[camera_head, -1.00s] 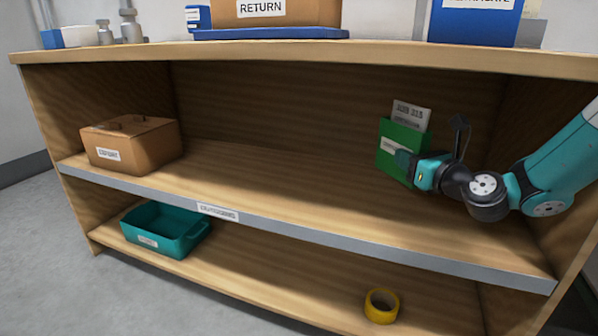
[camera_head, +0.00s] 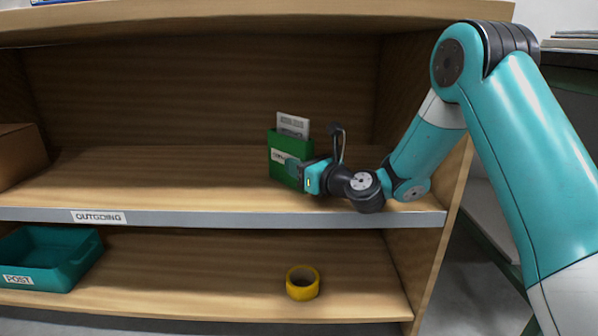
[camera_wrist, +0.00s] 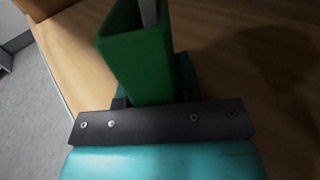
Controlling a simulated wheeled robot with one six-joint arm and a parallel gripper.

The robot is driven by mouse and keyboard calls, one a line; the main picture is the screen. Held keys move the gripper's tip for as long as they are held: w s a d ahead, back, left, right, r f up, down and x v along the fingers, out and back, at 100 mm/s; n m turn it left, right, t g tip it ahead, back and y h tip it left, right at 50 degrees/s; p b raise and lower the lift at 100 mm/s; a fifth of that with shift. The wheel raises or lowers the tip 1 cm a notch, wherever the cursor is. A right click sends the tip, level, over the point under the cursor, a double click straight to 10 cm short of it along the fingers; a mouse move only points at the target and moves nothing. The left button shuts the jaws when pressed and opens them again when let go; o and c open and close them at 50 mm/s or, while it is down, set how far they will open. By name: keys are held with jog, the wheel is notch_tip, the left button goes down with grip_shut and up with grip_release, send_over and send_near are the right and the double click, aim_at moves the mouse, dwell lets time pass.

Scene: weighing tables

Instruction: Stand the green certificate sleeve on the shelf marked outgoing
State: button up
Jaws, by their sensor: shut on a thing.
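The green certificate sleeve (camera_head: 283,150) is upright in the head view, with a printed card (camera_head: 293,124) sticking out of its top. It is at the middle shelf (camera_head: 190,185), whose front edge carries the label OUTGOING (camera_head: 98,217). My gripper (camera_head: 303,174) is shut on the sleeve from its right side. In the wrist view the sleeve (camera_wrist: 140,60) rises between the jaws, over the wooden board. The sleeve's bottom looks at or very near the board; I cannot tell whether it touches.
A brown box (camera_head: 20,155) stands at the left of the same shelf. The board between box and sleeve is clear. Below are a teal tray (camera_head: 70,262) marked POST and a yellow tape roll (camera_head: 303,283). The unit's right side panel (camera_head: 445,190) is near my arm.

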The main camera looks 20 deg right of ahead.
jog(key=shift+f, duration=0.1)
jog(key=o, duration=1)
